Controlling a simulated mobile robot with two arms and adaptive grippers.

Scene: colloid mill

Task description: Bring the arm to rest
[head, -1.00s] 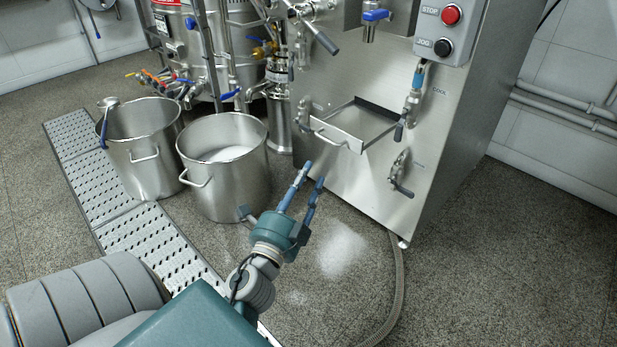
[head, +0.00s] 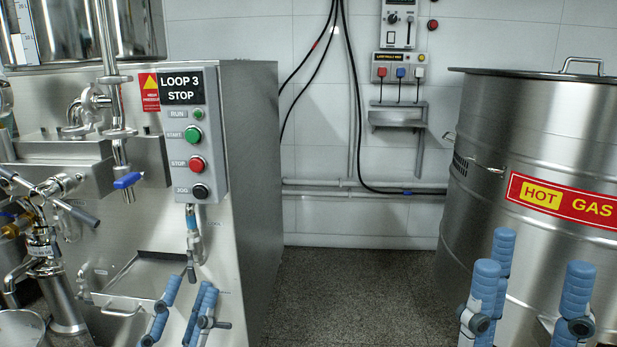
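My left gripper (head: 184,302) shows at the lower edge of the head view, in front of the steel mill cabinet. Its blue fingers point up and stand apart with nothing visible between them. My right gripper (head: 532,282) shows at the lower right, in front of the large steel drum (head: 540,130). Its blue fingers also point up, wide apart and empty. The arms behind both grippers are out of view below the frame.
The mill cabinet (head: 262,160) at left carries a control box (head: 193,135) and a pull-out tray (head: 125,308). Speckled floor (head: 345,300) lies clear between cabinet and drum. Pipes and cables run along the white wall (head: 330,215). A pot rim (head: 22,322) shows at lower left.

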